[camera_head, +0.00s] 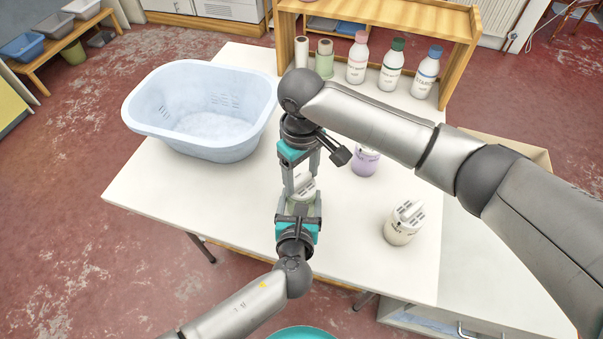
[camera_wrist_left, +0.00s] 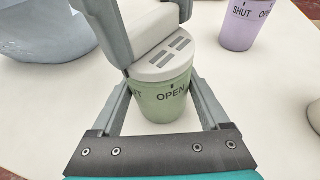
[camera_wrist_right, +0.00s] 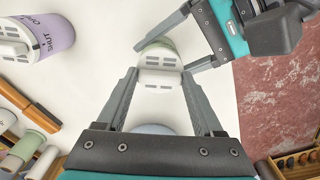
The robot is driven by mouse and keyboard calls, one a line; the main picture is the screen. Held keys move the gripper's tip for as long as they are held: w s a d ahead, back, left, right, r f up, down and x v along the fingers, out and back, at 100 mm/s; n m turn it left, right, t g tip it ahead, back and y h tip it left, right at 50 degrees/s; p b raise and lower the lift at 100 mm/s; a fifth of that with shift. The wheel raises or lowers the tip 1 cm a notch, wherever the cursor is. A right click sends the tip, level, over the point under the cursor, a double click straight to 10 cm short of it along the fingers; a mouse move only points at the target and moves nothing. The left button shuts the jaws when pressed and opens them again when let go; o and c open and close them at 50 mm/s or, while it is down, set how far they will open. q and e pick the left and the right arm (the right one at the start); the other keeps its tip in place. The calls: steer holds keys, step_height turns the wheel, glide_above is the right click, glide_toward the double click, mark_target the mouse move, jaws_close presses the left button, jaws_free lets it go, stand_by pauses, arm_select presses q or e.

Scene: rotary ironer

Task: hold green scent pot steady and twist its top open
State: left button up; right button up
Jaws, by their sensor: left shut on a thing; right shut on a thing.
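The green scent pot (camera_wrist_left: 163,98) stands upright on the white table, its pale vented top (camera_wrist_left: 163,58) in place. The word OPEN shows on its side in the left wrist view, with other lettering partly hidden at its left. My left gripper (camera_head: 301,199) is shut around the green body, one finger on each side. My right gripper (camera_head: 301,177) comes down from the far side and is shut on the top. In the right wrist view the top (camera_wrist_right: 158,62) sits between its fingertips, with a little green showing beyond. The head view mostly hides the pot behind the grippers.
A purple pot (camera_head: 366,163) and a cream pot (camera_head: 404,222) stand to the right on the table (camera_head: 165,185). A pale blue basket (camera_head: 150,120) fills the back left. Several bottles (camera_head: 357,58) line the back by a wooden shelf (camera_head: 465,45). The front left of the table is clear.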

mark_target(302, 179)
steer(key=n, duration=1.2)
steer(key=shift+w, duration=0.1)
steer(key=shift+n, duration=0.4)
steer(key=o, duration=1.4)
step_height(302, 179, up, 12)
